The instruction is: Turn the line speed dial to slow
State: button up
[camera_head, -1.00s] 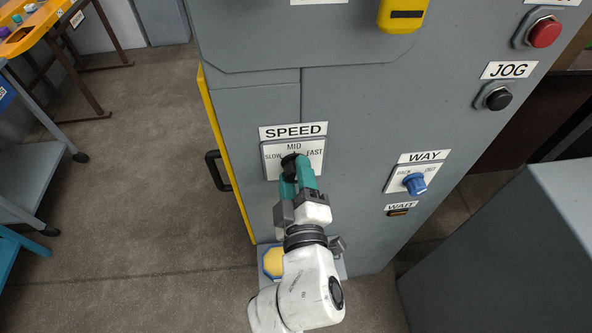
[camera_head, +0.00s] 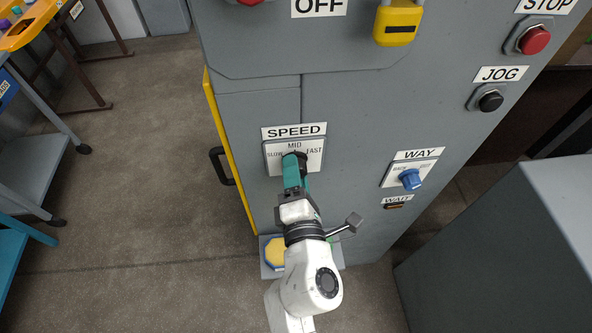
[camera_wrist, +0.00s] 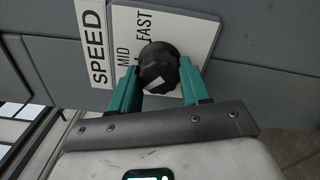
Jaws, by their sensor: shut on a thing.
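The SPEED dial is a black round knob on a white plate (camera_head: 316,160) marked SLOW at left, MID at top and FAST at right. In the head view the knob is mostly hidden by my gripper (camera_head: 295,163). In the wrist view the black knob (camera_wrist: 158,62) sits between my teal fingers (camera_wrist: 158,78), one on each side, shut on it. The plate there appears turned sideways, with MID and FAST readable and SLOW hidden. A pale mark shows on the knob, but I cannot tell which word it points to.
Right of the dial are a blue WAY knob (camera_head: 410,179), a black JOG button (camera_head: 490,102) and a red STOP button (camera_head: 535,40). A yellow padlock (camera_head: 397,24) hangs above. A black handle (camera_head: 222,166) juts out at left. A grey cabinet (camera_head: 500,250) stands at lower right.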

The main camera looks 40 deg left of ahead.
jog(key=shift+f+n, duration=0.1)
jog(key=shift+n, duration=1.2)
jog(key=o, duration=1)
jog(key=shift+s, duration=0.1)
jog(key=p+v, duration=0.1)
jog(key=v, duration=0.9)
jog(key=shift+s+d+p, duration=0.15)
jog(key=shift+d+p, duration=0.15)
jog(key=shift+p, duration=0.05)
